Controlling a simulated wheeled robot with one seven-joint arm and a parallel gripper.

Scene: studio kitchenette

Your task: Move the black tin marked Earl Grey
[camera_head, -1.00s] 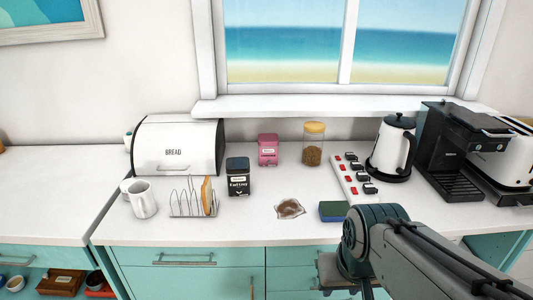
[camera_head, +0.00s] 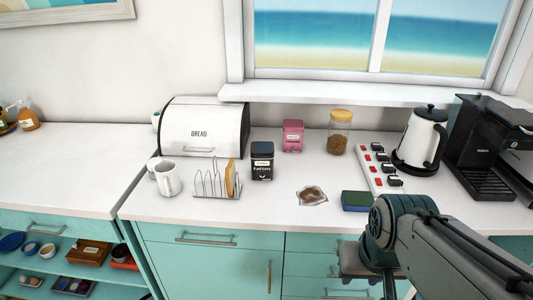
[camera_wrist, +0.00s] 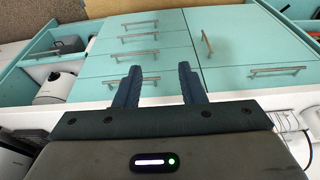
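The black tin marked Earl Grey (camera_head: 262,162) stands upright on the white counter in the head view, between the toast rack and the pink tin. My arm reaches in from the lower right of the head view, well to the right of the tin and nearer to me. My gripper's two dark fingers (camera_wrist: 161,88) show in the wrist view. They are apart with nothing between them, and drawer fronts lie beyond. The tin is not in the wrist view.
A toast rack (camera_head: 217,184) with one slice stands left of the tin, and the bread bin (camera_head: 203,128) behind it. A pink tin (camera_head: 292,136) stands behind right, a glass jar (camera_head: 338,138) further right. A brown-stained packet or spill (camera_head: 311,196) and a sponge (camera_head: 357,201) lie in front right.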

